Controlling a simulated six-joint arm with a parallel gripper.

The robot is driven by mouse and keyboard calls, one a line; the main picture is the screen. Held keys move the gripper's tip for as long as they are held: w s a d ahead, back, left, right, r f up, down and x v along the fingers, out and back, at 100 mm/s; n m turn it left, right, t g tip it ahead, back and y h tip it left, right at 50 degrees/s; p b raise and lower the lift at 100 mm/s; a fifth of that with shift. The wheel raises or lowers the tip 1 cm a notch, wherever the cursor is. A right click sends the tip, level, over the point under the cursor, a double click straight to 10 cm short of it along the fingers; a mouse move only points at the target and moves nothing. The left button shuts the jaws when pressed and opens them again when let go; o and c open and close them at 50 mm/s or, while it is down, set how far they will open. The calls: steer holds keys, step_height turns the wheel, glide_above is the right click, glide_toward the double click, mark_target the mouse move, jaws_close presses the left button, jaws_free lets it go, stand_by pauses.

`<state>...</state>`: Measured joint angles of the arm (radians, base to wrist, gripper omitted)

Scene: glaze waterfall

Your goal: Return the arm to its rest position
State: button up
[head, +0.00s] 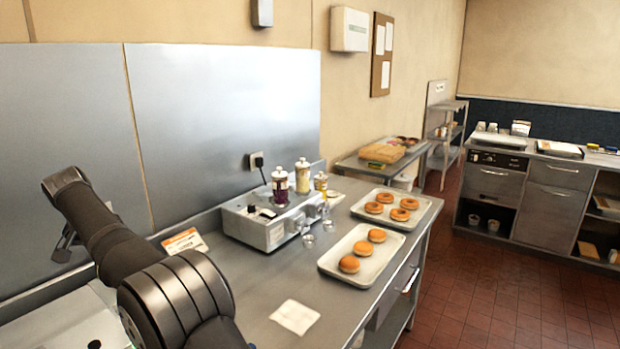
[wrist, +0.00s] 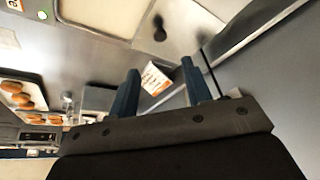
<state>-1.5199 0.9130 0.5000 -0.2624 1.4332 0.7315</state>
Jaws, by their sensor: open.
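My arm rises at the lower left of the head view, dark and jointed, in front of the steel wall panel. My gripper is outside the head view. In the wrist view my gripper (wrist: 162,92) shows two blue fingers set wide apart, with nothing between them that they touch. An orange and white printed card (wrist: 155,78) shows beyond the fingers, apart from them. The same card (head: 184,241) lies on the counter by the wall in the head view.
The steel counter (head: 260,310) bears a glaze machine (head: 270,222) with bottles, a near tray (head: 338,271) and a far tray (head: 425,208) of doughnuts, and a white napkin (head: 295,317). The wall panel (head: 220,110) stands close behind the arm. The red tiled floor is clear.

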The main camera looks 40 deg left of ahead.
steer(key=x, duration=1.2)
steer(key=shift+f, duration=0.15)
steer(key=shift+d+r, duration=0.2)
steer(key=shift+d, duration=0.25)
steer(key=shift+d+r, duration=0.2)
steer(key=shift+d, duration=0.3)
steer(key=shift+d+f, duration=0.1)
steer(key=shift+d, duration=0.2)
steer(key=d, duration=1.2)
steer(key=v, duration=1.5)
steer(key=shift+s+d, duration=0.1)
steer(key=shift+d, duration=0.05)
